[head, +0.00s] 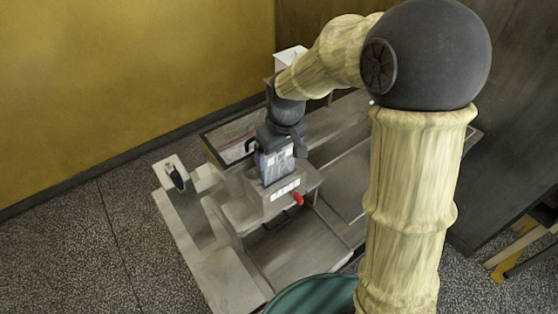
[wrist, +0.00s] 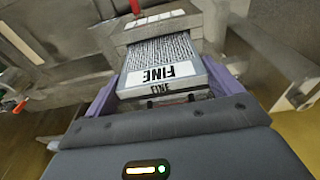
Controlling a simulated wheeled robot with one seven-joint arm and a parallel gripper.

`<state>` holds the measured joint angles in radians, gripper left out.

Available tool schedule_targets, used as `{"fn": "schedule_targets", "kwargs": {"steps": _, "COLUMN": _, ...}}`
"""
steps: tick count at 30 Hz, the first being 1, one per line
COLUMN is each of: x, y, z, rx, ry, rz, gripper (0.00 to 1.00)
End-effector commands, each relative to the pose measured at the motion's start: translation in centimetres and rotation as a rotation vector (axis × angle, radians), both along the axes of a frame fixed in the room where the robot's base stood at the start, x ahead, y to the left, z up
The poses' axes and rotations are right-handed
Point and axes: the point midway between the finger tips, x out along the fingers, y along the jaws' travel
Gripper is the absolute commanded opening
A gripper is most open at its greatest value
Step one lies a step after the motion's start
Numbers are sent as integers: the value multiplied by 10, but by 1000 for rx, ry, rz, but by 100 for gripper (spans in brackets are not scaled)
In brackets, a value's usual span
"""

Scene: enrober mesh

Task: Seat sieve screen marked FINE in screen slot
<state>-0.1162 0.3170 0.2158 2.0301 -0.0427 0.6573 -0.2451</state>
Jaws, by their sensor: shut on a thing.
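The sieve screen (wrist: 164,52) has a dark fine-striped mesh face and a white label reading FINE, with FINE also on its near edge. My gripper (wrist: 163,84) is shut on it, a purple finger on each side. In the head view the screen (head: 277,164) hangs below my gripper (head: 273,150), roughly upright. Its lower end meets the grey housing (head: 256,204) with the screen slot. In the wrist view its far end reaches the housing (wrist: 119,41). The slot mouth is hidden, so how deep the screen sits inside cannot be told.
A red knob (head: 298,199) sticks out of the housing beside a white label strip (head: 285,189). A pale plate with a dark object (head: 174,177) is at the left. A green round bin (head: 312,296) stands in front. Metal bench surfaces surround the housing.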

Motion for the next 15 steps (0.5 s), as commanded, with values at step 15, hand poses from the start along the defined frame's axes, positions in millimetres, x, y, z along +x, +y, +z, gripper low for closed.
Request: {"fn": "schedule_targets", "kwargs": {"steps": 15, "x": 0, "y": 0, "z": -37, "rx": 0, "ry": 0, "rz": 1, "gripper": 55}}
